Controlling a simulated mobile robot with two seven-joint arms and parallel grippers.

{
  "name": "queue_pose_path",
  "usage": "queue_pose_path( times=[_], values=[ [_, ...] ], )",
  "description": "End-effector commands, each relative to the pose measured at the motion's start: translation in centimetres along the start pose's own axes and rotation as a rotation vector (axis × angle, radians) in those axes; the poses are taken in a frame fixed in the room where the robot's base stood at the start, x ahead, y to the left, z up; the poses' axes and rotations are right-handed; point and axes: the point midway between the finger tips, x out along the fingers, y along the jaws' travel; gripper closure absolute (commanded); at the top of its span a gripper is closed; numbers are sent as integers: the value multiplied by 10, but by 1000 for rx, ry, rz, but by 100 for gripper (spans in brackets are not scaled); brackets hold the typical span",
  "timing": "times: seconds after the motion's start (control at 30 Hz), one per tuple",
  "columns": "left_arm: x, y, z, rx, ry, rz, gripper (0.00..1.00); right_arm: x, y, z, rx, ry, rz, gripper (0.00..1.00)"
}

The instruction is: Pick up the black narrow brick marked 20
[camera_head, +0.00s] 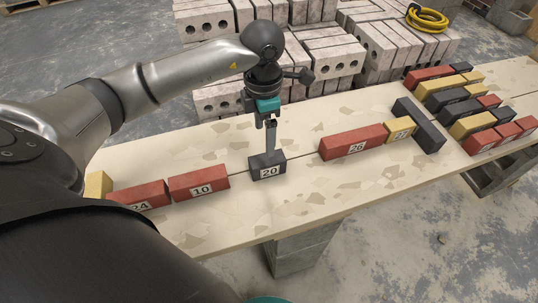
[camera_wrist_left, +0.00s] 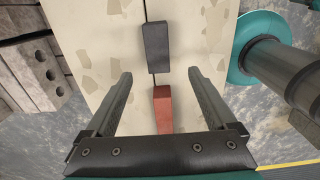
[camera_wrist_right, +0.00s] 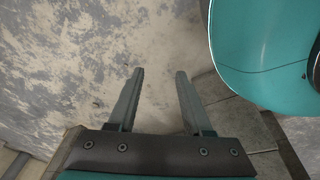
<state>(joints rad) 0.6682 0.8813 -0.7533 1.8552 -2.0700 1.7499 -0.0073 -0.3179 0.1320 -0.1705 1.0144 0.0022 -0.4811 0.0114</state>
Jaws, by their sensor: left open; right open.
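The black narrow brick marked 20 (camera_head: 268,172) lies on the pale stone-patterned tabletop (camera_head: 240,222), its number facing me. My left gripper (camera_head: 269,153) points down right at the brick, its fingers seen edge-on near the top face. In the left wrist view the gripper (camera_wrist_left: 158,74) is open, with nothing between its fingertips. There a black brick (camera_wrist_left: 156,47), seemingly the same one, lies just beyond the tips, roughly in line with the gap. Whether the fingers touch it I cannot tell. My right gripper (camera_wrist_right: 158,72) is open and empty over the grey floor.
Left of brick 20 lie red brick 10 (camera_head: 199,184) and red brick 24 (camera_head: 139,197). To the right are red brick 26 (camera_head: 353,143), a yellow brick (camera_head: 400,131) and a black brick (camera_head: 419,124). Block stacks (camera_head: 325,57) stand behind the table. Both sides of brick 20 are clear.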

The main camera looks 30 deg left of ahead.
Motion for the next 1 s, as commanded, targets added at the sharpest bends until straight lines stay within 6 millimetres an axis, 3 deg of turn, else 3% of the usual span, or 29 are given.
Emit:
queue_pose_path(
  times=[0.4, 0.77, 1.0],
  values=[
    [54, -1, 1, -1, 0, -3, 10, -13, -14, -33, 5, 9, -18, 50],
    [69, 0, 2, 0, -2, -3, 10, -21, -18, -43, 6, 10, -23, 50],
    [89, 2, 5, -1, -1, -4, 10, -34, -24, -57, 10, 15, -32, 50]
  ],
)
